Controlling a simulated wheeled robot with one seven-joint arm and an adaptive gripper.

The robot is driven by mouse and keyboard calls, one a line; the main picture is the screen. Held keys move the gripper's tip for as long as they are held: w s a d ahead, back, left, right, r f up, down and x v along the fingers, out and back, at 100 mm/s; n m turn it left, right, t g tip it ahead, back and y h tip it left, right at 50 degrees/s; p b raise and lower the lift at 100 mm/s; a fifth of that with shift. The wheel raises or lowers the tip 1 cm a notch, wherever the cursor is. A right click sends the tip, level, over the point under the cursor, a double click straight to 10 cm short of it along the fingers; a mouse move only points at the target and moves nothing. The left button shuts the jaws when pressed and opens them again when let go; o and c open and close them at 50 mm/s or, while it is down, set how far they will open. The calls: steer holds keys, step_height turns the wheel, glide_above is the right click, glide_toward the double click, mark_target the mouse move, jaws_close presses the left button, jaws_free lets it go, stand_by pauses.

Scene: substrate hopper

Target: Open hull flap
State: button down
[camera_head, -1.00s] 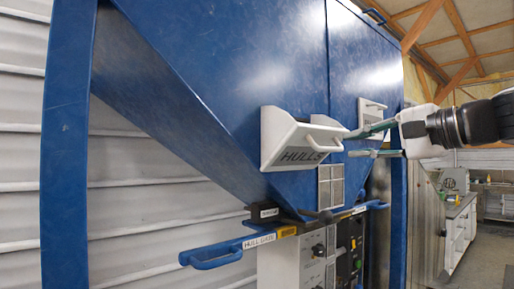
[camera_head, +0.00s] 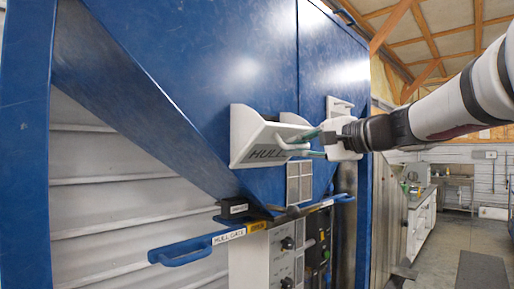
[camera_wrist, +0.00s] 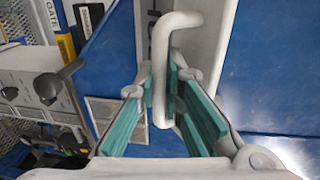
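The hull flap (camera_head: 262,153) is a white, wedge-shaped hatch front with a dark "HULL" label on the blue hopper's sloping face. Its white loop handle (camera_head: 292,142) sticks out near its right side. My gripper (camera_head: 306,143) reaches in from the right, with its teal-padded fingers at the handle. In the wrist view, the white handle (camera_wrist: 182,20) runs down between the spread fingers of my gripper (camera_wrist: 166,88). Part of the label is hidden.
A second white hatch (camera_head: 339,107) is just beyond, behind my gripper. Below are a blue hull gate handle (camera_head: 182,255), a small grille (camera_head: 299,182) and a control panel (camera_head: 288,250). Open floor (camera_head: 480,270) lies to the right.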

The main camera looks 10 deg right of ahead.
steer(key=shift+w+a+r, duration=0.15)
steer(key=shift+w+r, duration=0.1)
steer(key=shift+r, duration=0.45)
steer(key=c, duration=2)
jaws_free()
steer(key=shift+o, duration=0.2)
steer(key=v, duration=1.2)
